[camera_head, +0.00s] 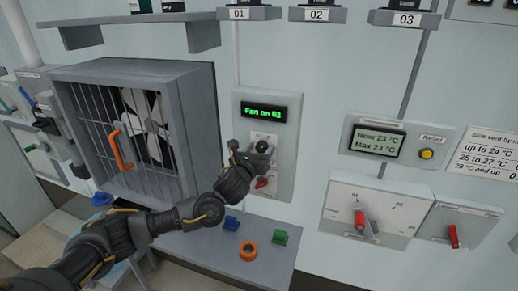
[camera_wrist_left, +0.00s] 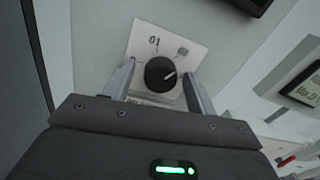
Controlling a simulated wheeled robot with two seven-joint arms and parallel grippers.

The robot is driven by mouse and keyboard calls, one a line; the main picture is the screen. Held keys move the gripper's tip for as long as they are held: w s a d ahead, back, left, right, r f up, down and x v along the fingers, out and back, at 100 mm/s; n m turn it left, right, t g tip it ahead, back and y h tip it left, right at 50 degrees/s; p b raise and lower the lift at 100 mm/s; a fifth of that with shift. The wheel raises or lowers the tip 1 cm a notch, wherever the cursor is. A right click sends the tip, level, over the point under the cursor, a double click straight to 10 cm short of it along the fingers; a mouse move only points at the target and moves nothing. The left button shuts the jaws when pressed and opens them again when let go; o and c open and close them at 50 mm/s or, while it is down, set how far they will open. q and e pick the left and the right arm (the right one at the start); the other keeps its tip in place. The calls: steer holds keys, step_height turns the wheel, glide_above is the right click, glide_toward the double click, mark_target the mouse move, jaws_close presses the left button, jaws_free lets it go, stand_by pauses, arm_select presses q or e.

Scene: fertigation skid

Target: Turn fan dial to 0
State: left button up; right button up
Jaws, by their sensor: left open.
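The fan dial (camera_wrist_left: 161,75) is a round black knob with a white pointer line, on a white plate with the markings 01 and another number. In the left wrist view its pointer is turned towards the upper right. My left gripper (camera_wrist_left: 158,80) is open, with one finger on either side of the dial. I cannot tell whether the fingers touch it. In the head view the dial (camera_head: 262,146) is partly hidden behind my left gripper (camera_head: 256,156). The green display (camera_head: 264,112) above it reads "Fan on 02". My right gripper is out of view.
A red switch (camera_head: 262,183) sits just below the dial. A caged fan (camera_head: 145,125) with an orange handle (camera_head: 121,150) stands to the left. A shelf (camera_head: 215,262) below holds blue, green and orange pieces. A temperature display (camera_head: 377,140) and red-handled controls (camera_head: 360,219) are to the right.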

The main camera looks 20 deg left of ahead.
arm_select(q)
steer(key=c, duration=1)
